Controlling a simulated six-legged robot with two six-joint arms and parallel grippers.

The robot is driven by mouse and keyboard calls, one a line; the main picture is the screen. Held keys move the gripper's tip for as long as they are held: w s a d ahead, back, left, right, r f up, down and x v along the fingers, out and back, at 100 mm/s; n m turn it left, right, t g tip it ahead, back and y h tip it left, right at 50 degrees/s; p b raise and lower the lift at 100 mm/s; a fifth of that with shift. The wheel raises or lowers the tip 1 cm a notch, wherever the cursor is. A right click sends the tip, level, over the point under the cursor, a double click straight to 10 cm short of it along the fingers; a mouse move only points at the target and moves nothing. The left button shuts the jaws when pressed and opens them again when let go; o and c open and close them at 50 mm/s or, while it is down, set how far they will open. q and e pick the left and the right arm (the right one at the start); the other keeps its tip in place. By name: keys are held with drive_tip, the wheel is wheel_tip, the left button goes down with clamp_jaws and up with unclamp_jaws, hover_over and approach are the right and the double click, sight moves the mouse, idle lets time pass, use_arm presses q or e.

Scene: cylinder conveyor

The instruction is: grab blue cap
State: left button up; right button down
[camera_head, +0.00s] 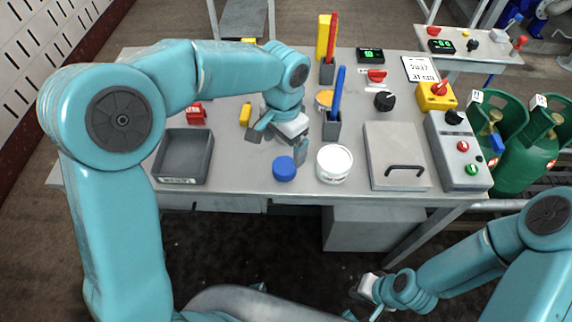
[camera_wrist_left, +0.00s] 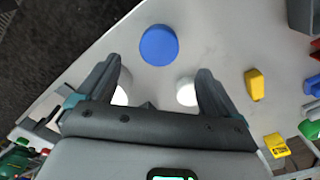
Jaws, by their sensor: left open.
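The blue cap (camera_head: 284,169) lies on the grey table near its front edge, left of a white round tub (camera_head: 334,176). In the left wrist view the blue cap (camera_wrist_left: 158,45) shows ahead of the fingertips, roughly centred between them. My left gripper (camera_head: 279,144) is open and empty, just behind the cap in the head view, with its fingers pointing down. Its two spread fingers also show in the left wrist view (camera_wrist_left: 158,74). The cap is apart from both fingers as far as I can see. My right gripper (camera_head: 364,297) is low in front of the table, its jaws unclear.
A dark open tray (camera_head: 206,184) stands left of the cap. A lidded box with a black handle (camera_head: 390,142) and a button panel (camera_head: 460,155) are at right. A blue marker stands in a dark holder (camera_head: 331,127) behind the tub. Table between tray and cap is clear.

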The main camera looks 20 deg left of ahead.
sight(284, 165)
use_arm(q)
drive_tip(key=shift+s+a+f, duration=0.1)
drive_tip(key=shift+s+f, duration=0.1)
drive_tip(key=shift+f, duration=1.05)
wheel_tip(284, 165, down, 6)
drive_tip(key=shift+w+r, duration=0.1)
drive_tip(key=shift+w, duration=0.05)
drive_tip(key=c, duration=1.1)
